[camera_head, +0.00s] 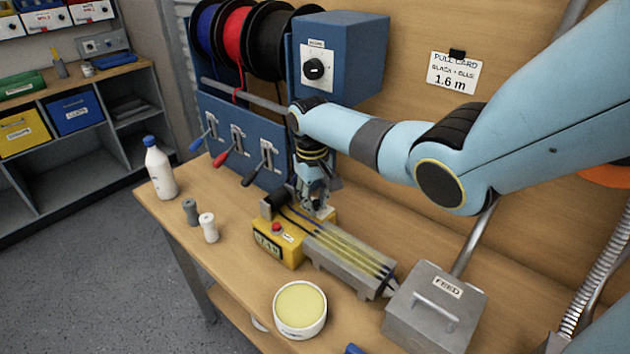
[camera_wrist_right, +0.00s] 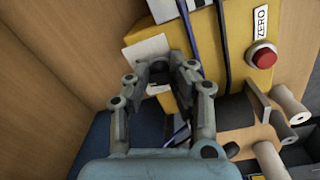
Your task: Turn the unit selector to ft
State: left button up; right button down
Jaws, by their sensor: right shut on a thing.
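The yellow counter box (camera_head: 278,240) stands on the bench, with a dark display and a red button on its near side. In the right wrist view the yellow box (camera_wrist_right: 205,38) carries a red button (camera_wrist_right: 264,58) marked ZERO. My right gripper (camera_head: 316,204) points down at the back of the box. It also shows in the right wrist view (camera_wrist_right: 160,72), its fingers over a white plate (camera_wrist_right: 147,52) on the box. It is shut on what appears to be the unit selector, which the fingers mostly hide; its setting cannot be read. My left gripper is out of view.
Dark cables run along a grey metal guide (camera_head: 345,262) beside the box. A blue panel with levers (camera_head: 238,145) stands behind it. A white bottle (camera_head: 160,170), a round yellow-topped tub (camera_head: 300,305) and a FEED box (camera_head: 435,310) stand on the bench.

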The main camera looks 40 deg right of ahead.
jog(key=m+p, duration=0.1)
jog(key=m, duration=0.1)
jog(key=shift+r+m, duration=0.15)
jog(key=shift+m, duration=0.25)
jog(key=shift+m+p, duration=0.65)
jog(key=shift+m, duration=0.95)
jog(key=c, duration=1.1)
grip_release()
jog(key=shift+c, duration=0.2)
jog(key=shift+f, duration=0.2)
